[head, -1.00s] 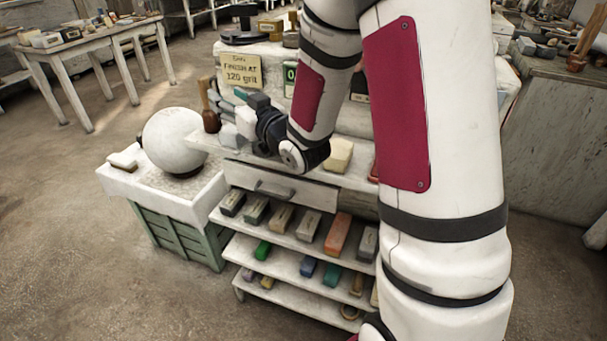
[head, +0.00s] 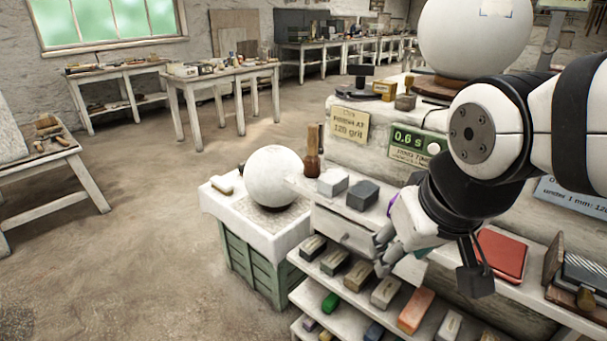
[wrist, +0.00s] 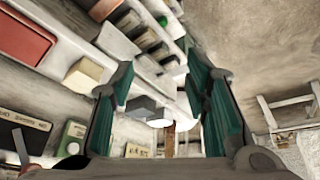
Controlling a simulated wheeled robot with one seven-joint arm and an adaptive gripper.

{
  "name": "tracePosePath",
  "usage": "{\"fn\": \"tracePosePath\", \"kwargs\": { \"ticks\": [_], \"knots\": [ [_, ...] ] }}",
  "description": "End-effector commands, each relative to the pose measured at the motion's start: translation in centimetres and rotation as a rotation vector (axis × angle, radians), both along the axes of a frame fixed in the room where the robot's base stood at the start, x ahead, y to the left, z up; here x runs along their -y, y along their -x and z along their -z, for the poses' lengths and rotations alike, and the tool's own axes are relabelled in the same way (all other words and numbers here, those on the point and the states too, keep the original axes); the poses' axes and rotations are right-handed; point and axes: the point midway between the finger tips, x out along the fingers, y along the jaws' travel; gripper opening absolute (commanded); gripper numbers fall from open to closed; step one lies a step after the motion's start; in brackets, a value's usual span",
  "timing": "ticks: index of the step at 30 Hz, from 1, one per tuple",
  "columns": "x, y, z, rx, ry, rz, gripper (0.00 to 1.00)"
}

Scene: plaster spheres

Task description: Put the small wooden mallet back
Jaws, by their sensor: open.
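A small brown wooden mallet (head: 312,165) stands upright, handle up, at the left end of the shelf unit's top, beside a white plaster sphere (head: 274,177). In the wrist view a brown upright shape (wrist: 169,140) beyond the grey blocks looks like the same mallet. My gripper (head: 384,252) is over the front edge of the shelf top, to the right of the mallet and apart from it. In the wrist view my gripper (wrist: 163,95) shows two spread teal-padded fingers with nothing held between them.
A white block (head: 333,182) and a dark grey block (head: 362,195) lie between mallet and gripper. A red tray (head: 499,257) is at the right. Lower shelves (head: 345,318) hold several coloured blocks. A green crate (head: 250,262) stands left; the floor beyond it is clear.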

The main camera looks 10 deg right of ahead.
Motion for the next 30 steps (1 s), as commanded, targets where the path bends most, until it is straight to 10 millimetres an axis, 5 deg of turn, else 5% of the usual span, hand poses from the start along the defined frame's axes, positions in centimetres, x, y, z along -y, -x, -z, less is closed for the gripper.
{"fn": "tracePosePath", "kwargs": {
  "ticks": [3,9,20,30],
  "knots": [
    [-1.0,5.1,-0.1,-0.109,-0.032,-0.008,0.43],
    [-1.8,9.7,0.1,-0.221,-0.062,-0.022,0.43],
    [-1.9,10.1,-0.1,-0.232,-0.065,-0.022,0.43],
    [-1.7,10.2,-7.0,-0.128,-0.054,-0.025,0.43]
  ]
}}
